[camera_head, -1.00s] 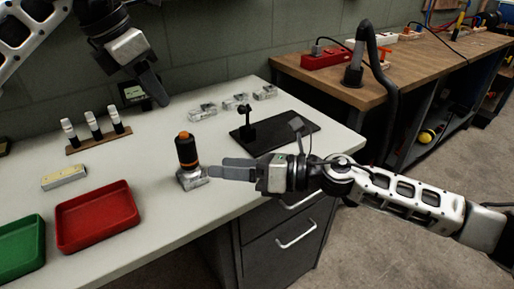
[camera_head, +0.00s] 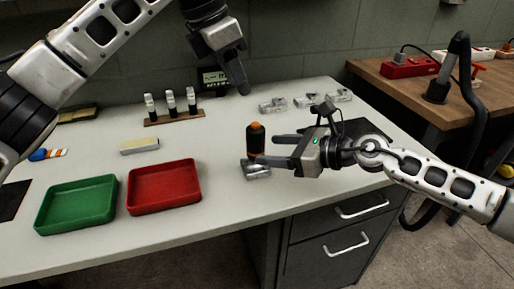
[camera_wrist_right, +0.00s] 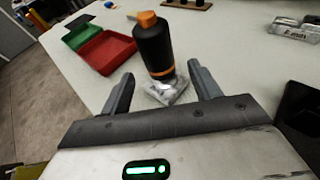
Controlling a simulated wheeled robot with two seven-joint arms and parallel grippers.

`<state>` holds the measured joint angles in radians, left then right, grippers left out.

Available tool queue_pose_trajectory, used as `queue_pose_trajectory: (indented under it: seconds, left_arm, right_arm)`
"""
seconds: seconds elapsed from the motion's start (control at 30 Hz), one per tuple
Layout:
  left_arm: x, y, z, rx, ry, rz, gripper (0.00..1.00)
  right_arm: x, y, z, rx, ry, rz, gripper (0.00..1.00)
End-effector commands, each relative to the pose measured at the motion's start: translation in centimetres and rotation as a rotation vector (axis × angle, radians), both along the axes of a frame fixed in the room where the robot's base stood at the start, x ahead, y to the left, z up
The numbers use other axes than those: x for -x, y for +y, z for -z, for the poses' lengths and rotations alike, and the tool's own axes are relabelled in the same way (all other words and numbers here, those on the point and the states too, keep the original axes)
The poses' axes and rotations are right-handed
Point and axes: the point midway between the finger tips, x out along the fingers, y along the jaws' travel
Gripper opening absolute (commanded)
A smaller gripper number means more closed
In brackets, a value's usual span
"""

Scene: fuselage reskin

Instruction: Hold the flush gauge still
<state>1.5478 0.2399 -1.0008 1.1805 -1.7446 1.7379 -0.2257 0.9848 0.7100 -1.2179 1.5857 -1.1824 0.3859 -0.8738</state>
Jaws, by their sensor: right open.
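What I take to be the flush gauge (camera_head: 256,139), a black cylinder with an orange top and a lower orange band, stands upright at a silver metal block (camera_head: 257,170) on the bench. It also shows in the right wrist view (camera_wrist_right: 155,47). My right gripper (camera_head: 264,149) is open, with its fingers pointing at the gauge from the right. In the wrist view its fingertips (camera_wrist_right: 162,76) are spread to either side of the gauge's lower end and block. I see no clear contact. My left gripper (camera_head: 241,88) hangs above the bench behind the gauge; its finger gap is not clear.
A red tray (camera_head: 164,187) and a green tray (camera_head: 76,205) lie to the left. A rack of three bottles (camera_head: 173,108), a small display (camera_head: 213,79) and several silver blocks (camera_head: 306,101) are behind. A black plate (camera_head: 361,130) lies behind my right gripper.

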Motion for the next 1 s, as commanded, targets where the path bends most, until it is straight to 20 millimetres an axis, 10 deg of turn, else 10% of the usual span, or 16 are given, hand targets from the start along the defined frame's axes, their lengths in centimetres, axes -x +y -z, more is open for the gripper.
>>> queue_pose_trajectory:
  seconds: [0.7, 0.93, 1.0]
  left_arm:
    - [0.0, 0.0, 0.0, 0.000, 0.000, 0.000, 0.36]
    - [0.0, 0.0, 0.0, 0.000, 0.000, 0.000, 0.36]
    - [0.0, 0.0, 0.0, 0.000, 0.000, 0.000, 0.25]
  right_arm:
    - [-2.3, 4.5, 1.6, -0.001, 0.000, 0.001, 0.62]
    - [-2.3, 4.5, 1.6, -0.001, 0.000, 0.001, 0.05]
    - [-2.3, 4.5, 1.6, -0.001, 0.000, 0.001, 0.05]
